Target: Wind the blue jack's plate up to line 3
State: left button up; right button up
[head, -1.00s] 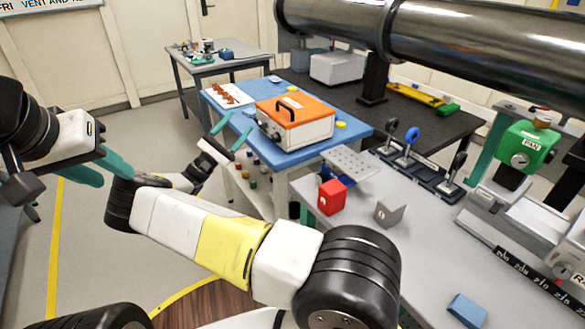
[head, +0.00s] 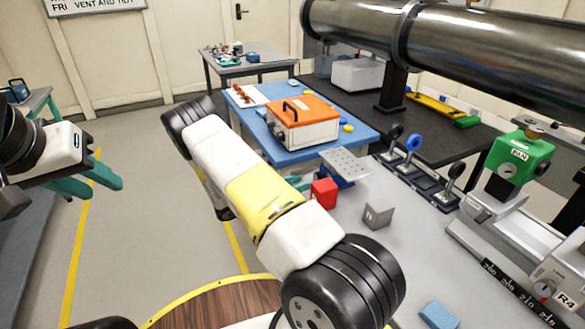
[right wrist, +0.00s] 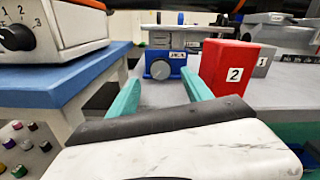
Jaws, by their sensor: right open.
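The blue jack (head: 341,182) stands at the left end of the grey bench, its perforated plate (head: 345,166) on top. In the right wrist view the jack (right wrist: 188,66) faces me with a round grey knob (right wrist: 161,69) on its front. I cannot read any scale lines. My right gripper (right wrist: 161,90) is open and empty, its teal fingers on either side of the knob in the picture, apparently short of it. In the head view my right arm hides most of that gripper. My left gripper (head: 106,188) is open and empty at the far left, away from the bench.
A red block marked 2 (right wrist: 226,70) stands close beside my right finger's line, with a grey block (head: 378,213) beyond it. A blue table (head: 262,137) carries an orange-lidded case (head: 303,122). A green unit (head: 519,158) and blue block (head: 438,314) are further right.

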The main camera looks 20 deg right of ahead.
aim_at(315, 178)
jog(key=d, duration=0.5)
jog(key=shift+w+d, duration=0.15)
jog(key=shift+w, duration=0.05)
grip_shut()
jog(key=shift+m, duration=1.9)
grip_release()
